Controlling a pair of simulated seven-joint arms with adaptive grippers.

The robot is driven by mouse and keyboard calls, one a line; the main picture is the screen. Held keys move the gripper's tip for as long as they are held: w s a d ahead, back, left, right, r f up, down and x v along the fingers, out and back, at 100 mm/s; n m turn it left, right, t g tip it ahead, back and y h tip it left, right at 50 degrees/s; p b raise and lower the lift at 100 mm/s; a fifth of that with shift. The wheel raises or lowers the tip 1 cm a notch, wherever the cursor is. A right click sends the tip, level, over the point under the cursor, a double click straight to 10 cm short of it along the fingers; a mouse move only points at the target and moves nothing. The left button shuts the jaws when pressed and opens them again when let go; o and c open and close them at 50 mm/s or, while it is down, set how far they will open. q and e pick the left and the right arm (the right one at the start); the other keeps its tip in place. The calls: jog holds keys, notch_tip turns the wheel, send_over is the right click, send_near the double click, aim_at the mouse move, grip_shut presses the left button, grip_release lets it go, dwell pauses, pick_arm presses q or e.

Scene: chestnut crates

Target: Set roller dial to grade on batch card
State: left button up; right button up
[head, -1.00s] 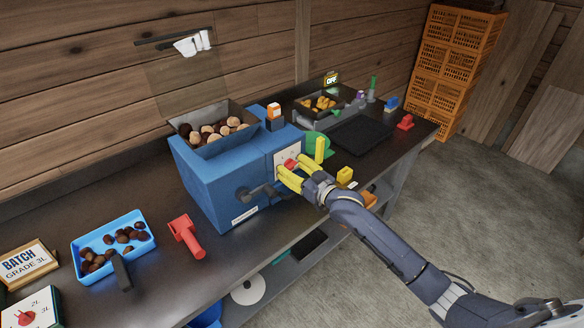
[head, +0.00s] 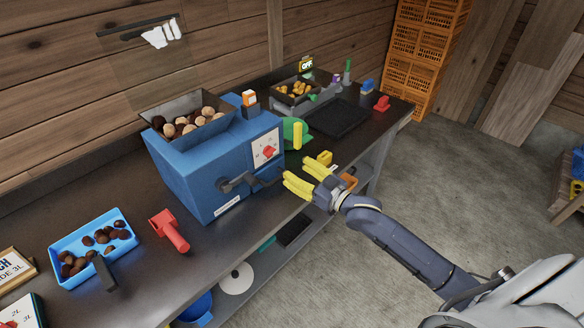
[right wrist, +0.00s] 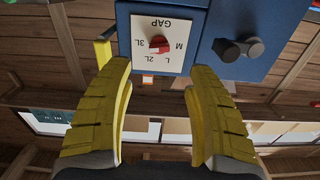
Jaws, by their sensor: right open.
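A blue machine (head: 205,180) stands on the bench with a white dial plate (head: 266,147) on its face. The red dial knob (right wrist: 158,44) sits on the plate, which appears upside down in the right wrist view with GAP, M, L, 2L and 3L. Its pointer seems to lean toward the 2L/3L side, but I cannot tell which mark exactly. My left gripper is not in view.
A black crank (head: 246,182) juts from the machine's front near my right gripper. A blue chestnut tray (head: 95,247) and red scoop (head: 169,230) occupy the left bench.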

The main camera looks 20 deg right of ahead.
jog(key=shift+s+d, duration=0.1)
jog(key=shift+s, duration=0.05)
jog(key=n, duration=0.2)
send_near(269, 150)
jog(key=x, duration=0.9)
jog(key=shift+f, duration=0.15)
dwell(0.8)
grip_shut()
dwell(0.6)
